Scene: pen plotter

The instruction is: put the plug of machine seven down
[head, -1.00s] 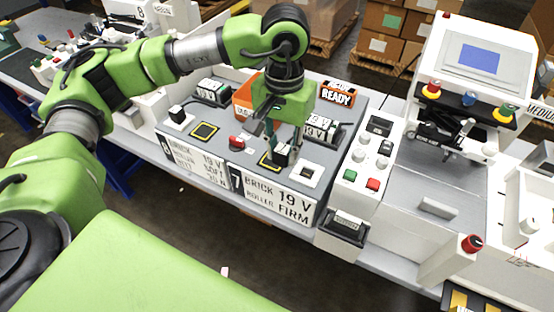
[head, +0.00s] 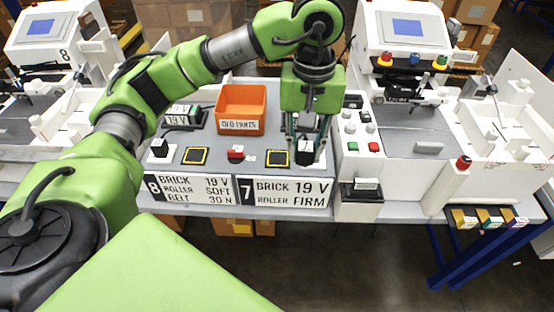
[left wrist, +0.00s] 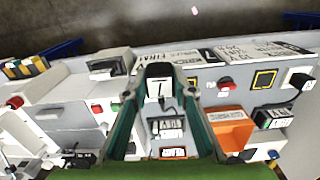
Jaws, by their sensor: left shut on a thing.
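My left gripper (head: 306,142) is shut on a black plug (head: 305,156) at the right end of the grey panel. In the left wrist view the plug's white label (left wrist: 159,89) reads 7, between the two fingers. The plug is above or on the place of the white square socket, which is hidden, so I cannot tell whether it touches. The yellow-edged black pad (head: 278,158) for machine seven is bare, just left of the gripper. The sign below (head: 285,192) reads 7, brick 19 V, roller firm. My right gripper is not in view.
A red switch (head: 235,154) lies left of the pad. Machine eight's plug (head: 159,148) and bare pad (head: 195,156) are further left. An orange bin (head: 241,109) stands behind. A white button box (head: 360,135) is close on the right.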

